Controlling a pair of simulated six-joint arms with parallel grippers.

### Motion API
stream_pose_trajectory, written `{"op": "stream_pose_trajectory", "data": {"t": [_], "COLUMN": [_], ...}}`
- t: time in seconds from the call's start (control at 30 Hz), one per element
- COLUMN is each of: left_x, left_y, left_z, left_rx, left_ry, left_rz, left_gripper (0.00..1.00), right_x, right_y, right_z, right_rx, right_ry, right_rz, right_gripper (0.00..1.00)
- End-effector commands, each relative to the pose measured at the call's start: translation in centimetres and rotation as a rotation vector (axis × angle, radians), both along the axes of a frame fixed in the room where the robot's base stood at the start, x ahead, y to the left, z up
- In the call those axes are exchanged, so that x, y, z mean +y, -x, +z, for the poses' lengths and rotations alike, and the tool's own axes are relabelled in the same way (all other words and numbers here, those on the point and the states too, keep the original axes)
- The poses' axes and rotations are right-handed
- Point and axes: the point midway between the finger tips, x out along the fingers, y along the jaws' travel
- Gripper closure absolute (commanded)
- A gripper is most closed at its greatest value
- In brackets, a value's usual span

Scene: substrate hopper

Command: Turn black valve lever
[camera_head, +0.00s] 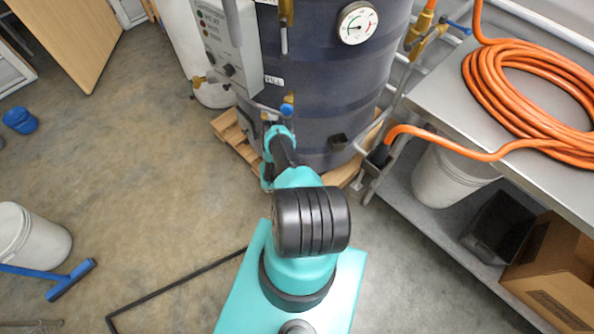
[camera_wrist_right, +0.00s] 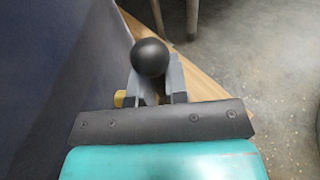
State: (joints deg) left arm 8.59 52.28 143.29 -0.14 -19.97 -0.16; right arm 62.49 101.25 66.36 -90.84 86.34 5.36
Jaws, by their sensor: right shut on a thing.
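The black valve lever shows in the right wrist view as a round black knob (camera_wrist_right: 151,57) between the fingertips. My right gripper (camera_wrist_right: 158,88) is shut on it, with a grey finger on either side. In the head view my right gripper (camera_head: 270,122) reaches the lower front of the dark tank (camera_head: 310,110), just below a blue-handled brass valve (camera_head: 288,104). The lever's shaft and valve body are mostly hidden by the gripper and arm. My left gripper is in neither view.
A wooden pallet (camera_head: 234,134) lies under the tank. A control box (camera_head: 228,45) hangs at its upper left. To the right is a metal bench (camera_head: 440,85) with a coiled orange hose (camera_head: 490,75) and a bucket (camera_head: 450,175) below.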

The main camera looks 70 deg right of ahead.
Motion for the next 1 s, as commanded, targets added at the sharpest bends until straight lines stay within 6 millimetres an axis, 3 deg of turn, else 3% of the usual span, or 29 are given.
{"op": "stream_pose_trajectory", "data": {"t": [0.33, 0.37, 0.6, 1.0], "left_x": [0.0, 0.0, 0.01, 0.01], "left_y": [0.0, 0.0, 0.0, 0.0], "left_z": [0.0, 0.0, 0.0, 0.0], "left_rx": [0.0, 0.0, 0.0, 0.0], "left_ry": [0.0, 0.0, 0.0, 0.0], "left_rz": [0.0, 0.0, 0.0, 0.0], "left_gripper": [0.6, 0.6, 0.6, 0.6], "right_x": [0.0, 0.0, 0.0, 0.25], "right_y": [-0.09, -0.1, -0.03, -0.59], "right_z": [0.01, 0.01, 0.01, 0.16], "right_rx": [0.002, 0.002, 0.002, 0.002], "right_ry": [0.0, 0.001, 0.0, 0.0], "right_rz": [0.002, 0.003, 0.001, 0.002], "right_gripper": [1.0, 0.84, 0.61, 0.6]}}
